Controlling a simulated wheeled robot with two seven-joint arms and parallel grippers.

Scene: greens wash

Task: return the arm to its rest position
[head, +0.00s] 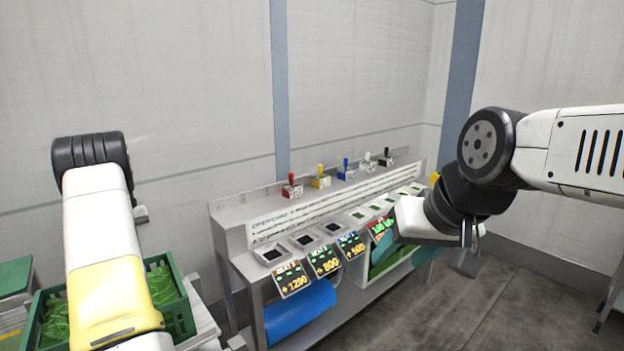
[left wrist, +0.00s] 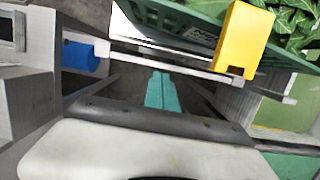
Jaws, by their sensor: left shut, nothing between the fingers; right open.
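My right gripper (head: 406,254) hangs from the arm coming in from the right, in front of the right part of the grey counter (head: 240,262). Its teal fingers are apart, with nothing seen held between them. My left arm (head: 105,255) rises from the lower left in the head view, and its gripper is hidden there. In the left wrist view my left gripper (left wrist: 160,90) shows as two teal fingers pressed together, empty. A green crate (left wrist: 190,20) with leaves lies beyond it at the top right. A blue roll (left wrist: 80,56) shows at the left.
The counter carries dark square wells, coloured levers and price signs (head: 292,277). A blue roll (head: 300,312) sits under its front. The green crate (head: 180,312) stands beside my left arm. Grey floor (head: 500,300) lies open at the right.

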